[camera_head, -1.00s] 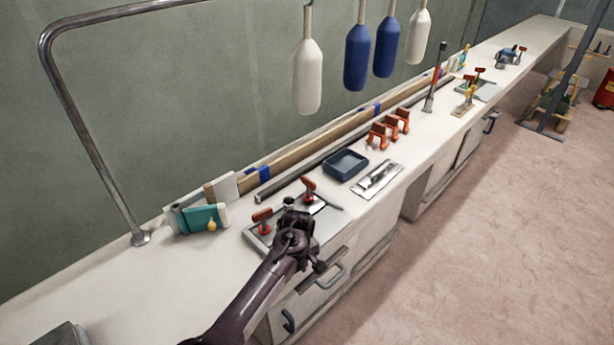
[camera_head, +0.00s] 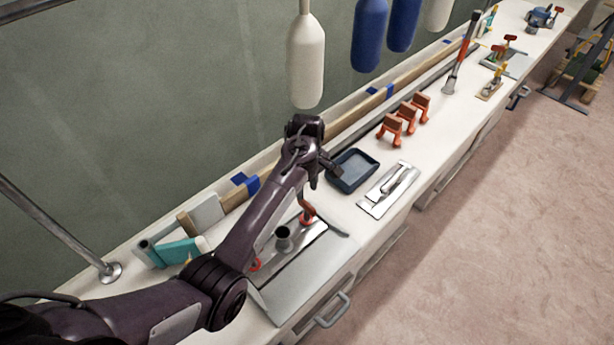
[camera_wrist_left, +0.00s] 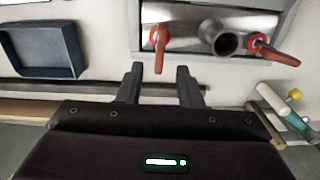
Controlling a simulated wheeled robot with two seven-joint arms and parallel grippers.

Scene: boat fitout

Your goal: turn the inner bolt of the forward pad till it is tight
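A metal plate (camera_head: 310,238) with a dark round socket (camera_head: 283,238) lies on the near bench; I cannot tell whether it is the forward pad. A red-handled bolt (camera_head: 307,213) stands at its far end; another red handle (camera_head: 255,266) is partly hidden by my left arm. The left wrist view shows both red handles, one (camera_wrist_left: 160,46) beyond my fingers and the other (camera_wrist_left: 273,50) farther right. My left gripper (camera_head: 325,176) is above the bench beyond the plate. Its fingers (camera_wrist_left: 161,72) are apart and empty, with the nearer handle just ahead, apparently not gripped. My right gripper is out of view.
A dark blue tray (camera_head: 355,172) and a trowel (camera_head: 390,190) lie beyond the plate. Orange clamps (camera_head: 405,120) stand farther along. A wood strip (camera_head: 340,118) runs along the wall. White and blue fenders (camera_head: 306,60) hang above.

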